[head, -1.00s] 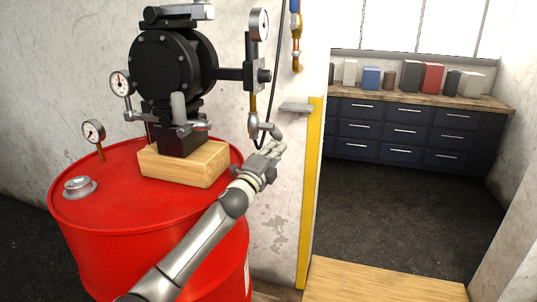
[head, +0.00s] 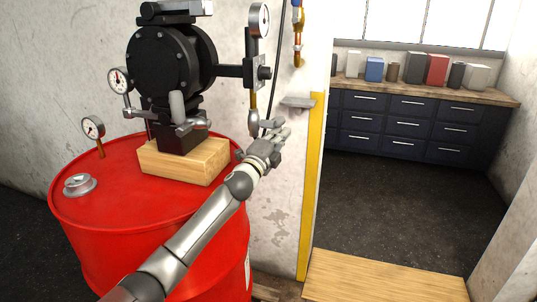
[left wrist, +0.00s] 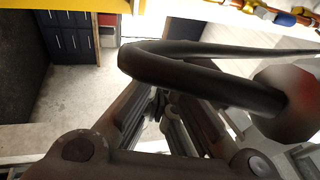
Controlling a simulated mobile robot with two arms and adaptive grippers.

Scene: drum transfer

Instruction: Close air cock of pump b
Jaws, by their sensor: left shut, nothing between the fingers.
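A black pump (head: 170,62) stands on a wooden block (head: 185,162) on top of a red drum (head: 130,225). A copper and brass air pipe (head: 298,48) with a blue part at its top runs down the wall right of the pump. A blue part on a brass pipe (left wrist: 285,18) also shows in the left wrist view. No label marks which pump this is. My left gripper (head: 280,134) is shut and empty below the pump's right-hand outlet, close to a black hose (head: 276,75). The hose (left wrist: 205,78) crosses in front of the gripper fingers (left wrist: 165,112) in the left wrist view.
A small grey ledge (head: 298,102) sticks out from the wall just above the gripper. A yellow edge strip (head: 311,190) borders the doorway. Gauges (head: 120,80) and a drum cap (head: 80,185) stand at the left. Blue cabinets (head: 400,122) are beyond the doorway.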

